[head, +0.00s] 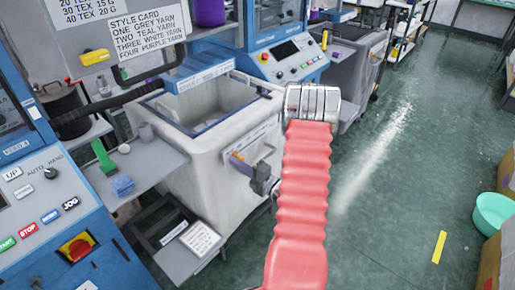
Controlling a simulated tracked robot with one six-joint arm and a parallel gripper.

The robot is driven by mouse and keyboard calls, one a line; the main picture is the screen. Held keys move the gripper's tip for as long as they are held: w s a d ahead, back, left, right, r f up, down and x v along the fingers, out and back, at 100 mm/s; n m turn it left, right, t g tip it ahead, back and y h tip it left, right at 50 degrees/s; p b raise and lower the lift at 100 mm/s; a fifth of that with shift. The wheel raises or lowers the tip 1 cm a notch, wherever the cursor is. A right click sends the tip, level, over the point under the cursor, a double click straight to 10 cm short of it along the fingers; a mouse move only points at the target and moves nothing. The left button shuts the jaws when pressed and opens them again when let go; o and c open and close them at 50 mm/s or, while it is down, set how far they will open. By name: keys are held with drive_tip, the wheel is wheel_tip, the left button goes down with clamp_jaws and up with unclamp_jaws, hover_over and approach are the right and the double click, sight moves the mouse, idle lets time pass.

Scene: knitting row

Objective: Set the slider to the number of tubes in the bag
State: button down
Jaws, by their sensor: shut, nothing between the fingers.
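The white bag (205,165), an open-topped bin with a blue-edged rim, stands left of centre. Its pale inside (208,103) shows in part. I cannot make out any tubes in it. A strip with small markings (250,141) is on its right-hand face. A small orange and purple piece (237,157) shows below the strip; I cannot tell whether it is the slider. My gripper (257,182), dark grey and small in view, is close to that face, just below and right of the coloured piece. It looks shut and empty. I cannot tell whether it touches anything.
A style card (147,37) lists one grey, two teal, three white and four purple yarn. A blue control panel (45,215) stands left. A grey shelf (150,168) holds a green brush (103,157). The green floor (400,150) is largely clear at right; a teal bowl (494,213) is there.

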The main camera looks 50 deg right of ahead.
sight(241, 150)
drive_tip(key=shift+w+d, duration=0.1)
drive_tip(key=shift+d, duration=3.55)
drive_tip(key=shift+a, duration=0.65)
drive_tip(key=s, duration=0.8)
drive_tip(key=shift+d, duration=0.15)
